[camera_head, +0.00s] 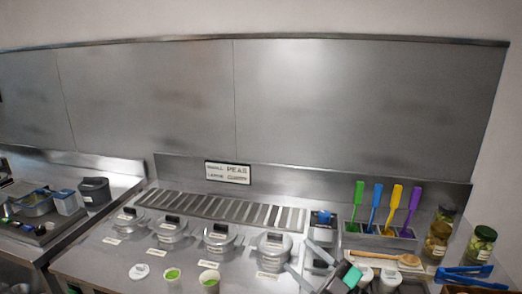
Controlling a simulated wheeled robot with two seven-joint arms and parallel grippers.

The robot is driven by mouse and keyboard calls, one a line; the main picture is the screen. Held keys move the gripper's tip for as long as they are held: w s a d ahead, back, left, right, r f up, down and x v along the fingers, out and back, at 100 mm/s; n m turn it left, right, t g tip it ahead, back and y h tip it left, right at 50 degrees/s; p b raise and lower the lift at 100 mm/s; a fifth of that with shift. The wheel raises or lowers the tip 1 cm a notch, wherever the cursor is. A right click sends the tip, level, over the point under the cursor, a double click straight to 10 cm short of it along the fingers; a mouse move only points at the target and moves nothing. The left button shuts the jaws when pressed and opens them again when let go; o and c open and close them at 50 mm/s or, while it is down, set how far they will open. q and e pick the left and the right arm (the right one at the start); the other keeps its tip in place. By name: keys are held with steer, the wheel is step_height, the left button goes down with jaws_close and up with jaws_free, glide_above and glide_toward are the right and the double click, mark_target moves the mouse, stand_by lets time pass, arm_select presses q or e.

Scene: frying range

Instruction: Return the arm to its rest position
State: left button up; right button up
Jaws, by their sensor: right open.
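My right gripper (304,259) shows at the lower middle right, over the steel counter (105,262). Its grey fingers are spread and point up and to the left, beside the rightmost lidded pot (273,245). I see nothing held between them. A teal and black part of my right arm shows just below the fingers. It hides some of the counter and whatever stands behind it. My left gripper is not in view.
Several lidded pots stand in a row, with two cups of green food (209,279) in front. Coloured spatulas (376,207) stand in a holder at right.

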steer(key=s+d+f+m+t+h, duration=0.2)
steer(key=s+d+f+m+h, duration=0.2)
steer(key=d+f+m+h, duration=1.15)
steer(key=s+a+f+g+h, duration=0.1)
steer(key=s+f+g, duration=0.55)
steer(key=s, duration=0.55)
steer(key=s+a+f+g+h, duration=0.1)
steer(key=s+f+g, duration=0.55)
steer(key=s, duration=0.45)
steer(key=s+f+x, duration=0.1)
steer(key=s+x, duration=0.2)
steer(key=x, duration=0.8)
steer(key=s+x, duration=0.2)
steer(key=x, duration=0.8)
steer(key=s+f+x, duration=0.1)
steer(key=s+x, duration=0.2)
steer(key=x, duration=0.8)
steer(key=s+d+f+g, duration=0.1)
steer(key=s+d+f, duration=0.1)
steer(key=s+f, duration=0.7)
steer(key=s+d+f, duration=0.2)
steer(key=s+f, duration=0.7)
steer(key=s, duration=0.1)
steer(key=shift+g, duration=0.4)
